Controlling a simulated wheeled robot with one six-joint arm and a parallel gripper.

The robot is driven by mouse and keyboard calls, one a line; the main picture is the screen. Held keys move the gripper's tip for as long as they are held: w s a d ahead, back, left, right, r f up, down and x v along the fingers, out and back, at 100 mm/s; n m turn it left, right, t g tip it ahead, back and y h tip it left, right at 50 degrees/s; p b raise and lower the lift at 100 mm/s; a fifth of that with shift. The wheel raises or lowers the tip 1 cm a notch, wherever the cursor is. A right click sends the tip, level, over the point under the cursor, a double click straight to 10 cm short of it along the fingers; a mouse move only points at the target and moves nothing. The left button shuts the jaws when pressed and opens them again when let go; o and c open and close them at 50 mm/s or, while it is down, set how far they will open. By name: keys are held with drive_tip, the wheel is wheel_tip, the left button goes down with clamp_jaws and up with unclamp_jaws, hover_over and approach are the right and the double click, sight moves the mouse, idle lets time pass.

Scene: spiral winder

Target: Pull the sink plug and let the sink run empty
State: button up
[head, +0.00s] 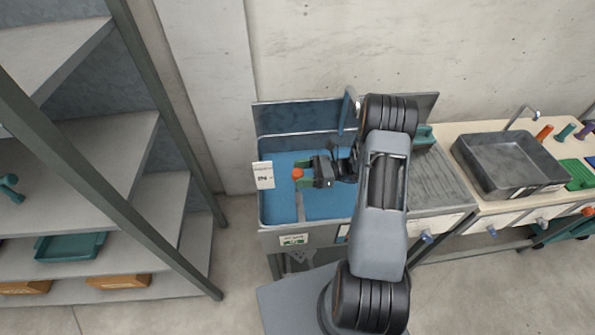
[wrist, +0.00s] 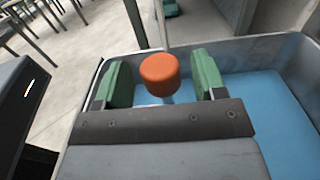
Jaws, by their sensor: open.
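The sink (head: 284,215) is a metal basin filled with blue water, split by a divider into two parts; it also shows in the wrist view (wrist: 285,48). An orange round knob (head: 297,174), apparently the plug's handle, stands above the water of the left part. In the wrist view the orange knob (wrist: 160,73) sits between the two green fingers, with a gap on each side. My gripper (head: 303,174) is open around the knob, not visibly touching it. The lower part of the plug is mostly hidden behind the gripper body.
A tap (head: 350,97) rises at the sink's back, close to my arm. A white label card (head: 263,175) stands at the left rim. A ribbed drainboard (head: 436,186) and a dark tray (head: 507,165) lie to the right. A shelf rack (head: 165,150) stands left.

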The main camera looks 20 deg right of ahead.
drive_tip(key=shift+w+a, duration=0.15)
drive_tip(key=shift+a, duration=0.55)
clamp_jaws()
wheel_tip(320, 180, up, 5)
drive_tip(key=p, duration=0.3)
drive_tip(key=shift+r, duration=0.1)
unclamp_jaws()
drive_tip(key=shift+d+f, duration=0.2)
drive_tip(key=shift+d, duration=0.25)
drive_tip(key=s+d+b, duration=0.2)
drive_tip(key=d+b, duration=0.1)
drive_tip(key=d, duration=0.9)
drive_tip(key=shift+s+d+b, duration=0.35)
